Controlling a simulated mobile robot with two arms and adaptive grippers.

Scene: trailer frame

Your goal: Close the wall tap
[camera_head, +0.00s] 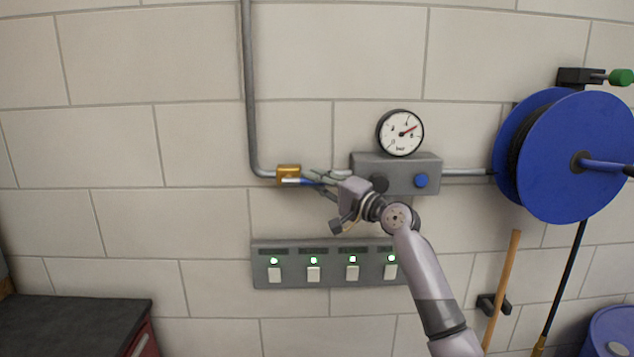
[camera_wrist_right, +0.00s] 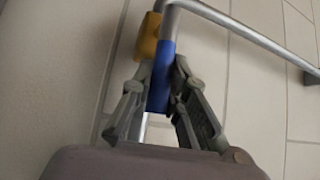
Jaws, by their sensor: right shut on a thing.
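The wall tap is a brass valve body (camera_head: 288,173) on the grey pipe, left of the gauge box. Its blue lever (camera_head: 300,182) points right, roughly along the pipe line, in the head view. My right gripper (camera_head: 318,183) reaches in from the right and is shut on the blue lever. In the right wrist view the blue lever (camera_wrist_right: 160,78) lies between the two fingers of the gripper (camera_wrist_right: 160,95), with the yellow brass body (camera_wrist_right: 149,36) just beyond. Part of the lever is hidden by the fingers. My left gripper is not in view.
A switch panel (camera_head: 332,277) is below. A blue hose reel (camera_head: 560,180) hangs at right; a dark-topped cabinet (camera_head: 70,318) stands lower left.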

